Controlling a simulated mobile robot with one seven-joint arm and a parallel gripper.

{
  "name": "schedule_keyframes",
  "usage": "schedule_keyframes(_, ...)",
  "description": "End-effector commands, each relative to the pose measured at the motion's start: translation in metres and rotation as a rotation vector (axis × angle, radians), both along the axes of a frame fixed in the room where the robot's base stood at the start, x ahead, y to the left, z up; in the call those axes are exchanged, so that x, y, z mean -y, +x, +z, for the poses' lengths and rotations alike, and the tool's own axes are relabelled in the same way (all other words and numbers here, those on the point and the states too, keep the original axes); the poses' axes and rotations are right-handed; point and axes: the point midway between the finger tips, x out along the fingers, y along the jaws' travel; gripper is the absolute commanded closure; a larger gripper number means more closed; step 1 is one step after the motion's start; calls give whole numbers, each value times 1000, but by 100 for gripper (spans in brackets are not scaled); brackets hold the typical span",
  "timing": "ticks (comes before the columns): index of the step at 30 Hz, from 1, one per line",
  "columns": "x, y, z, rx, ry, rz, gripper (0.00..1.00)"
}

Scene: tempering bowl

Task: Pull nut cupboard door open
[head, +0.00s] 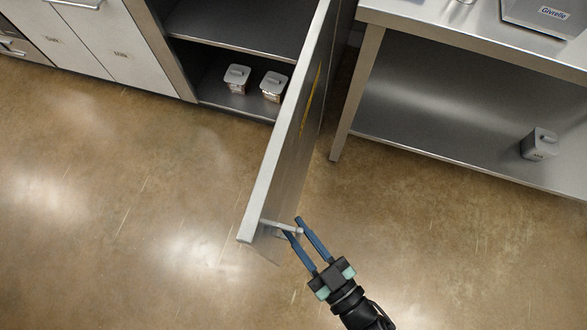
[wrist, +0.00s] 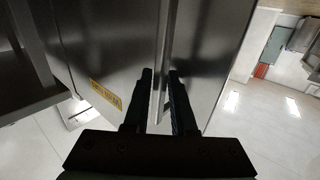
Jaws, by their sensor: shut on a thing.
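The cupboard door (head: 285,130) stands swung well out from the cupboard in the head view, leaving the cupboard interior (head: 235,65) exposed. Its handle (head: 280,226) is near the door's outer end. My gripper (head: 292,228) is at that handle, its two blue fingers shut on it. In the wrist view my gripper (wrist: 160,95) has its dark fingers on either side of the handle bar (wrist: 163,60), with the door face (wrist: 110,45) and a yellow label (wrist: 105,94) to the left. The label's words are too small to read.
Two lidded containers (head: 237,79) stand on the cupboard's lower shelf. A steel table (head: 470,30) with a lower shelf stands right of the door, holding another container (head: 539,144). White drawer fronts (head: 90,40) are at the left. The floor (head: 130,240) in front is clear.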

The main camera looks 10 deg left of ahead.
Motion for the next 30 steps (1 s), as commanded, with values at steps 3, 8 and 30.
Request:
schedule_keyframes(3,0,-2,-2,-5,-2,3,100)
schedule_keyframes(8,1,-2,-2,-6,-3,2,100)
schedule_keyframes(30,24,-25,-1,-6,-4,-2,52)
